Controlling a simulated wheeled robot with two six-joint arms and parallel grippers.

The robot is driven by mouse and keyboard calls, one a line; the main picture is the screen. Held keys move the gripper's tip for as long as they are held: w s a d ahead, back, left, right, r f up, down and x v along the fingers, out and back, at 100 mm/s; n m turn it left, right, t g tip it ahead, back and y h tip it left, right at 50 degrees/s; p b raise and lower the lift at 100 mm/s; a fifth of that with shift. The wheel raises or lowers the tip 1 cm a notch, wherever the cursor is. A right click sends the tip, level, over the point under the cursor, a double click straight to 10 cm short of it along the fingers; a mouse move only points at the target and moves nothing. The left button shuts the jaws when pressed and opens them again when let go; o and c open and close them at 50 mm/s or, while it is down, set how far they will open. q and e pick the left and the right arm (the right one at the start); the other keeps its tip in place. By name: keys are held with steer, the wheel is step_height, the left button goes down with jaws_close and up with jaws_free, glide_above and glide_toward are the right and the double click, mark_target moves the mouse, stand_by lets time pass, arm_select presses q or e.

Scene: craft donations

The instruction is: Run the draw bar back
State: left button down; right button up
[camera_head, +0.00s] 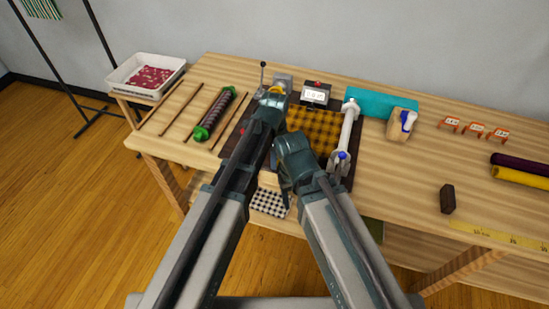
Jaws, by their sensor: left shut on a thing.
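A white bar (347,130) with a blue knob at its near end lies along the right side of a dark board (333,184); I take it to be the draw bar. Yellow-and-black checked cloth (318,129) lies on the board, left of the bar. My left gripper (277,91) is at the board's far left, apart from the white bar. It is shut on a small yellow part, mostly hidden by the gripper. My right gripper (282,183) is low near the board's front edge, left of the bar; its fingers are too hidden to read.
A lever with a dark knob (262,67) and a counter box (315,94) stand behind the board. A green-ended roller (214,113) and thin rods lie left.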

stand_by(0.8)
arm_select(q)
steer(key=shift+w+a, duration=0.25)
steer(key=shift+a, duration=0.5)
steer(key=shift+w+a, duration=0.3)
steer(key=shift+a, duration=0.45)
steer(key=shift+w+a, duration=0.25)
steer(key=shift+a, duration=0.5)
steer(key=c, duration=0.7)
jaws_free()
steer(key=shift+a, duration=0.1)
steer(key=shift+r+p, duration=0.4)
step_height(320, 180, up, 13)
steer(key=p, duration=1.3)
